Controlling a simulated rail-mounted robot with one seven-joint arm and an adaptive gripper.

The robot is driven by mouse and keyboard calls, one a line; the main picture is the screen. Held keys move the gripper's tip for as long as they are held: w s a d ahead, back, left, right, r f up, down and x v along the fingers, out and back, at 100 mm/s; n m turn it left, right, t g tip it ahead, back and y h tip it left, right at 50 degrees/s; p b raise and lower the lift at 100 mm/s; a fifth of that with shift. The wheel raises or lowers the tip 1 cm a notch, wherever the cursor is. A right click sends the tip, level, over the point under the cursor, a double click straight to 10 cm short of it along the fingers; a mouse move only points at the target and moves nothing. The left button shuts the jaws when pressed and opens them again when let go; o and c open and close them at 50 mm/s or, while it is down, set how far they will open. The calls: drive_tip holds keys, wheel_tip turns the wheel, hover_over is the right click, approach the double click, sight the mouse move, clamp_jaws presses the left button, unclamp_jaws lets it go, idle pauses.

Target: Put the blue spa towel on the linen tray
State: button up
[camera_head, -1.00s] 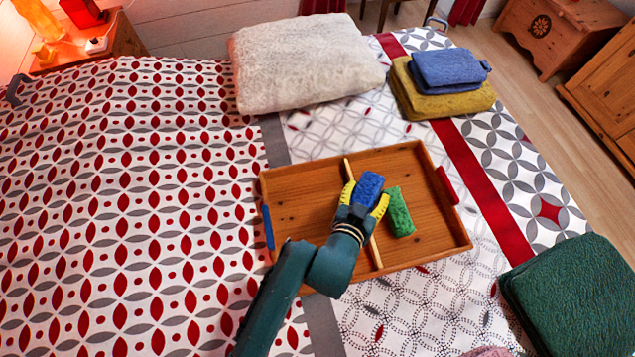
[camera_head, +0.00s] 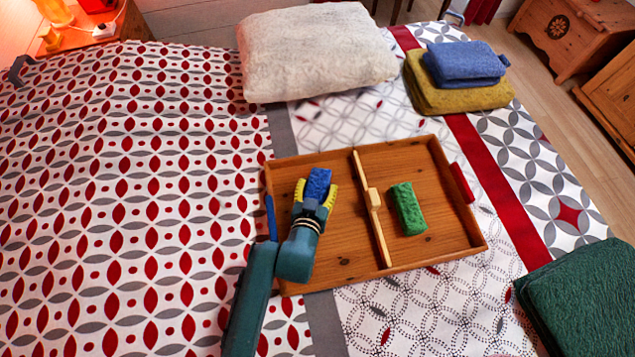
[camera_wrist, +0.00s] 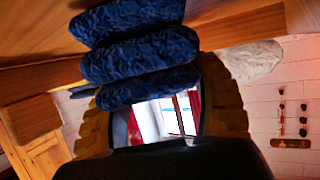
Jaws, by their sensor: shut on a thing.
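The wooden linen tray (camera_head: 340,258) lies on the bed, split in two by a light wooden divider (camera_head: 372,205) with a small block on it. My gripper (camera_head: 317,192) is over the left compartment, its yellow fingers shut on the rolled blue spa towel (camera_head: 318,183). In the wrist view the dark blue towel (camera_wrist: 140,55) shows as several stacked folds between the fingers, close to a wooden surface. I cannot tell whether it touches the tray floor. A rolled green towel (camera_head: 408,208) lies in the right compartment.
A folded blue towel (camera_head: 464,65) lies on a mustard one (camera_head: 452,97) at the back right. A white pillow (camera_head: 313,52) is behind the tray, and a dark green folded towel (camera_head: 583,298) is at front right. The patterned bed left of the tray is clear.

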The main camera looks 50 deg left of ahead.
drive_tip(key=shift+r, duration=0.15)
drive_tip(key=o, duration=1.3)
drive_tip(key=shift+f, duration=0.25)
drive_tip(key=shift+c, duration=0.2)
drive_tip(key=shift+r, duration=0.35)
drive_tip(key=p+v, duration=0.4)
drive_tip(key=v, duration=0.7)
drive_tip(key=shift+s+d, duration=0.3)
drive_tip(key=shift+r, duration=0.1)
